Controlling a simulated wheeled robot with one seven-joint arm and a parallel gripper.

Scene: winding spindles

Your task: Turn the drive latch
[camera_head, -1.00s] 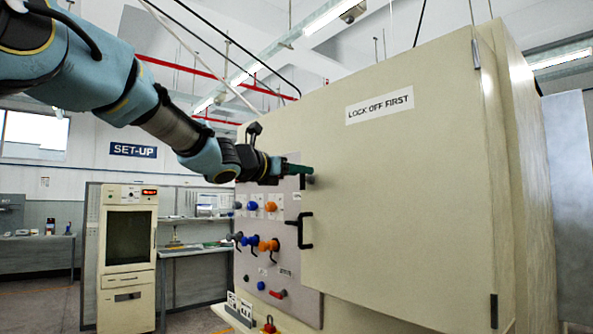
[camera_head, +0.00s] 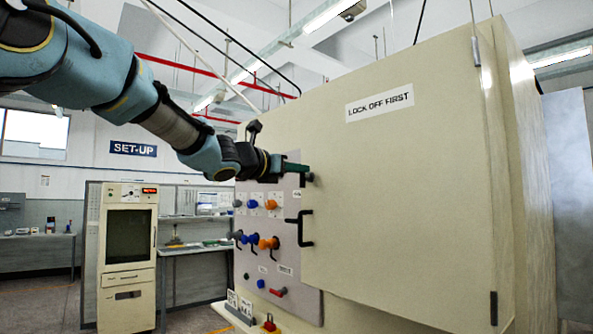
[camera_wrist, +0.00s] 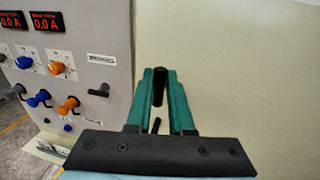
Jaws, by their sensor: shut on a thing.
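The drive latch is most likely the black bar (camera_wrist: 159,86) at the edge of the large cream door, between my green fingers in the wrist view. In the head view its dark end (camera_head: 308,177) shows just past my fingertips. My gripper (camera_head: 295,168) is shut on it, high on the machine's front, and its fingers also show in the wrist view (camera_wrist: 160,95). The fingers hide part of the latch, so its exact angle is hard to read.
The cream door (camera_head: 400,190) reads "LOCK OFF FIRST". Below my gripper a black pull handle (camera_head: 303,228) sticks out. Left of it, a grey panel (camera_head: 288,255) carries blue and orange knobs and a red lever (camera_head: 277,292). A cream cabinet (camera_head: 128,262) stands farther back left.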

